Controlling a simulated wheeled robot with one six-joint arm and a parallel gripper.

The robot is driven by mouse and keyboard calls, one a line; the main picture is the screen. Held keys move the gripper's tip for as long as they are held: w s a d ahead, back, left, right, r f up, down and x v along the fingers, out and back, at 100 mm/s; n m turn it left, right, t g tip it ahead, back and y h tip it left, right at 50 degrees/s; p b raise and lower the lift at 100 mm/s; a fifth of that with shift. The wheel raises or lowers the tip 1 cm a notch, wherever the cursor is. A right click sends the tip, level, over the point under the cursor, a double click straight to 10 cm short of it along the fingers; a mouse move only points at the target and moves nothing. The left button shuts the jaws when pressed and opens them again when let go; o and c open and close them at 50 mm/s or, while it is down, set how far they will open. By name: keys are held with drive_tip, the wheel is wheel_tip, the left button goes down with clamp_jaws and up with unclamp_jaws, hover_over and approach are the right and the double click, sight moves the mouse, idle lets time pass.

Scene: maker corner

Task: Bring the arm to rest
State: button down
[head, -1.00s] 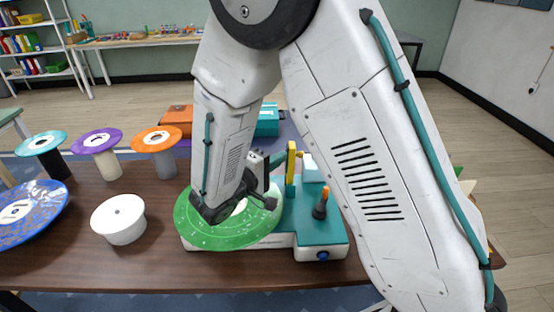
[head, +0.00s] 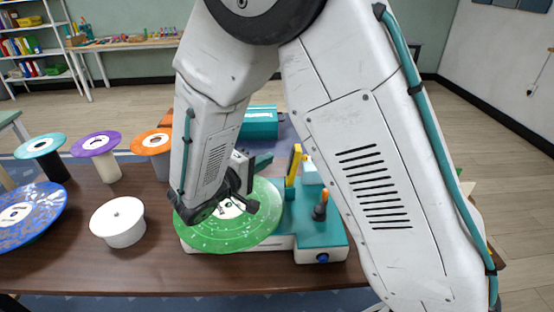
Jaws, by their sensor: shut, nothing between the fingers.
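My gripper (head: 257,161) shows small and partly hidden behind my wrist in the head view. It is shut and empty, above the far part of a green speckled disc (head: 235,236). My arm is bent, with the forearm hanging down in front of the disc and hiding its left far part. The disc lies flat on a teal and white record-player-like machine (head: 320,236), which has a yellow upright piece (head: 294,160) and an orange-tipped knob (head: 321,206).
A white cylinder (head: 118,225) and a blue disc (head: 25,212) are at the left on the brown table (head: 110,277). Teal (head: 40,147), purple (head: 95,144) and orange (head: 152,142) discs top stands behind them. The front table edge is clear.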

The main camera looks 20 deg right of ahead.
drive_tip(key=s+a+f+n+g, duration=0.1)
drive_tip(key=s+a+n+g, duration=0.1)
drive_tip(key=s+a, duration=0.45)
drive_tip(key=s+d+r+m+g+y, duration=0.2)
drive_tip(key=s+d+r+y, duration=0.4)
drive_tip(key=s, duration=0.4)
drive_tip(key=s+d+r+m+g+y, duration=0.2)
drive_tip(key=s+d+r+m+y, duration=0.2)
drive_tip(key=s, duration=0.7)
drive_tip(key=d+r+y, duration=0.2)
drive_tip(key=d+y, duration=0.2)
drive_tip(key=y, duration=0.1)
drive_tip(key=shift+a+r, duration=0.1)
